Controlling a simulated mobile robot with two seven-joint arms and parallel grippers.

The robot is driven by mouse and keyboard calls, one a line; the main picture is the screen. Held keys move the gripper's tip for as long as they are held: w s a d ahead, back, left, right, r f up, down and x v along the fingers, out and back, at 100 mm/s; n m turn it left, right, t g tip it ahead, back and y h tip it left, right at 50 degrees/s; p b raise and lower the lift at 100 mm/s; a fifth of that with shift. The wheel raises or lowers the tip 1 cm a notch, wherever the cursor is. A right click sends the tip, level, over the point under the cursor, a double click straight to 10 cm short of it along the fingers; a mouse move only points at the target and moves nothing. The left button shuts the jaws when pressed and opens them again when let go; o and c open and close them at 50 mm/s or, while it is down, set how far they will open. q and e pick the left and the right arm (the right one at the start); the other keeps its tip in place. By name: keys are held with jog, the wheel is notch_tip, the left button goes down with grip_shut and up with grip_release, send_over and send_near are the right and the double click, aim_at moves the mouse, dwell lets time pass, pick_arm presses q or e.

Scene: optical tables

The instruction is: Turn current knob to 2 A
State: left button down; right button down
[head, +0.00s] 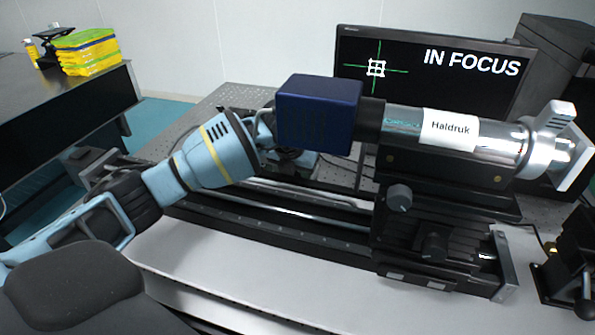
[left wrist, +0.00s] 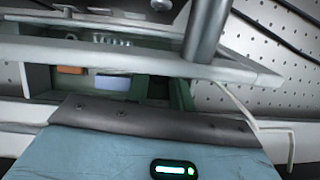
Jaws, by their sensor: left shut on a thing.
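My left gripper (head: 266,130) reaches in from the left, behind the dark blue box (head: 318,112) at the end of the large metal tube (head: 455,140). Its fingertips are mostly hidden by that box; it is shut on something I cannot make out. The left wrist view shows a greenish instrument case (left wrist: 182,94) with an orange part (left wrist: 71,70) and a pale blue part (left wrist: 113,82), beyond a pale bar that crosses the picture. I cannot make out the current knob, its scale or its setting. My right gripper is not in view.
A monitor (head: 470,68) behind the tube reads "IN FOCUS". The tube stands on a black stage with knobs (head: 399,197), above a long dark rail (head: 270,225). A grey post (left wrist: 206,28) stands near the gripper.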

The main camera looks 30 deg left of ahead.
pick_arm(q)
jog(key=shift+a+m+h, duration=0.2)
jog(key=shift+m+h, duration=0.2)
jog(key=shift+m, duration=0.8)
jog(key=shift+m+h, duration=0.4)
jog(key=shift+m, duration=0.5)
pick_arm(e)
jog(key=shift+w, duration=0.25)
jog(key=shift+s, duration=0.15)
pick_arm(q)
jog(key=c, duration=1.5)
grip_release()
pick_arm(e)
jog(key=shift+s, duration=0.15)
pick_arm(q)
jog(key=shift+r, duration=0.1)
jog(key=v, duration=0.7)
jog(key=shift+r, duration=0.25)
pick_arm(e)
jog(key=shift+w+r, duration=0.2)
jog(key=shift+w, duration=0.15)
pick_arm(q)
jog(key=shift+s, duration=0.15)
